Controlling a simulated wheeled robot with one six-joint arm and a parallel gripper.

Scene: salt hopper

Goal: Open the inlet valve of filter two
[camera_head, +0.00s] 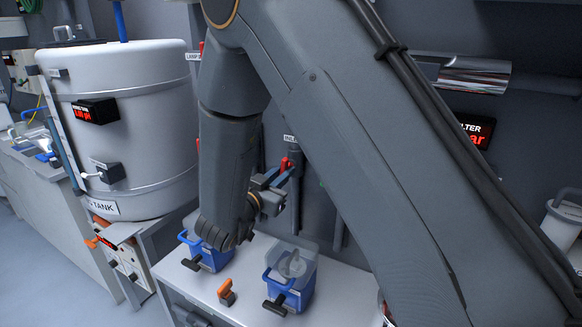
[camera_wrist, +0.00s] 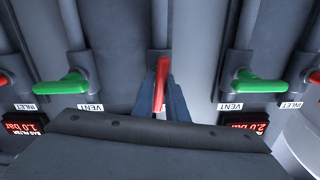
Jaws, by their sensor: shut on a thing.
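My gripper (camera_wrist: 160,98) is shut on a red valve handle (camera_wrist: 161,82) in the middle of the wrist view. The handle stands lengthwise on a dark pipe. The plate in front hides any label below it, so I cannot tell there which valve it is. In the head view my gripper (camera_head: 272,181) is at the wall pipes behind my arm, beside the red handle (camera_head: 285,164). A partly hidden label starting "INL" (camera_head: 290,139) is just above it. Green handles (camera_wrist: 62,84) (camera_wrist: 255,83) lie crosswise on either side, near VENT labels (camera_wrist: 90,107) (camera_wrist: 230,106).
Other red handles (camera_wrist: 4,79) (camera_wrist: 315,77) are at both edges of the wrist view. Red-lit displays (camera_wrist: 30,127) (camera_wrist: 248,126) sit by the labels. Blue containers (camera_head: 214,258) (camera_head: 297,292) and an orange item (camera_head: 226,292) are on the bench. A white tank (camera_head: 140,165) stands left.

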